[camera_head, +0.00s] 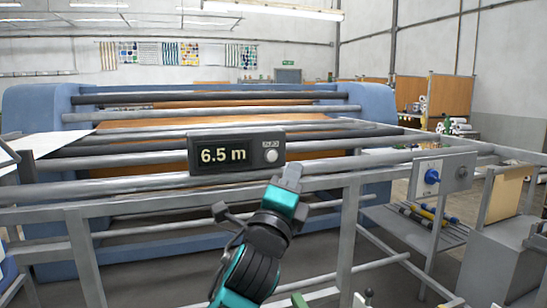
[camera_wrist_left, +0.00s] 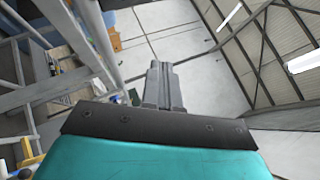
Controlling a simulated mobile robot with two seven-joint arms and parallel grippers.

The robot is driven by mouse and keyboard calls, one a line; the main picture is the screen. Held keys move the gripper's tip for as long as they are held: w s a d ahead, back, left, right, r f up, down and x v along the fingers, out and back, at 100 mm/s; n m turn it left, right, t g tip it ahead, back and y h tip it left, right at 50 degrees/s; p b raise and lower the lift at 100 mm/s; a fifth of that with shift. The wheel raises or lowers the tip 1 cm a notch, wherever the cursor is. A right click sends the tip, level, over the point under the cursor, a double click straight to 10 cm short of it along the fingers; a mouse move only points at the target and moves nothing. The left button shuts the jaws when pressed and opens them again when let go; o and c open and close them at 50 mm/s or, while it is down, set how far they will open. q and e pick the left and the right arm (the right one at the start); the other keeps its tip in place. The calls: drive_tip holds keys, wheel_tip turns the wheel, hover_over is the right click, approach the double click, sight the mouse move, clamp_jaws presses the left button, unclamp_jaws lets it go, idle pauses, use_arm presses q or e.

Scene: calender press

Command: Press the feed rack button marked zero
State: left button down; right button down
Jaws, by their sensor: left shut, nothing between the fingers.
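A dark meter box (camera_head: 236,152) is mounted on the front rail of the feed rack (camera_head: 110,188). Its display reads 6.5 m. A round pale button (camera_head: 271,155) sits at the box's right end, under a small label too small to read. My left gripper (camera_head: 292,172) is shut and empty, its fingertips just below and right of the button in the head view. I cannot tell whether they touch the box. In the left wrist view the shut fingers (camera_wrist_left: 162,72) point away from the camera, and the button is not in that view. My right gripper is not in view.
Behind the rack stands the blue press (camera_head: 375,105) with steel rollers. A panel with a blue knob (camera_head: 431,176) is on the rack's right side. A lower shelf (camera_head: 400,225) holds coloured rolls. A grey cabinet (camera_head: 500,258) stands at far right.

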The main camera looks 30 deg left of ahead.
sight(272, 156)
use_arm(q)
drive_tip(key=shift+w+a, duration=0.1)
drive_tip(key=shift+w+a+b, duration=0.2)
drive_tip(key=shift+w+a, duration=1.25)
drive_tip(key=shift+a, duration=0.15)
drive_tip(key=shift+w+a+b, duration=0.15)
drive_tip(key=shift+w+a, duration=1.25)
drive_tip(key=shift+a, duration=0.2)
drive_tip(key=shift+w, duration=0.1)
drive_tip(key=shift+w+a, duration=0.2)
drive_tip(key=shift+a, duration=0.1)
drive_tip(key=shift+w+a, duration=0.25)
drive_tip(key=shift+a, duration=0.05)
idle(0.3)
drive_tip(key=shift+d, duration=0.1)
drive_tip(key=shift+s+d+p, duration=0.4)
drive_tip(key=shift+s+d, duration=0.1)
drive_tip(key=shift+s, duration=0.05)
idle(0.3)
